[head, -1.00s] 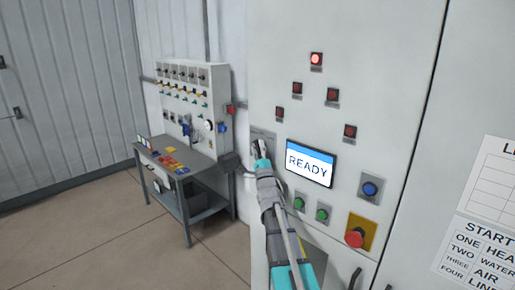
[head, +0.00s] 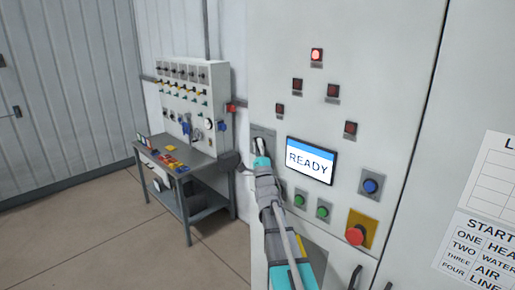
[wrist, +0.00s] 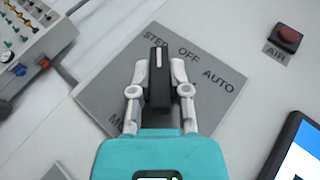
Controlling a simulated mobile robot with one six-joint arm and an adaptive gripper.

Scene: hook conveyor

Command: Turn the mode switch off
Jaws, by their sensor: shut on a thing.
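The mode switch is a black bar knob (wrist: 159,82) with a white line, on a grey square plate (wrist: 205,105) in the wrist view. The plate reads STEP, OFF and AUTO, with more lettering partly hidden at lower left. The white line points up at STEP, left of OFF. My gripper (wrist: 159,75) has one finger on each side of the knob and is shut on it. In the head view the switch plate (head: 263,134) is on the cabinet front, left of the screen, with my gripper in front of it.
A READY screen (head: 311,160) sits right of the switch. Green buttons (head: 323,211), a blue button (head: 371,186) and a red mushroom button (head: 355,235) are below and right. Red lamps are above. A workbench (head: 180,170) stands at left; the floor before it is clear.

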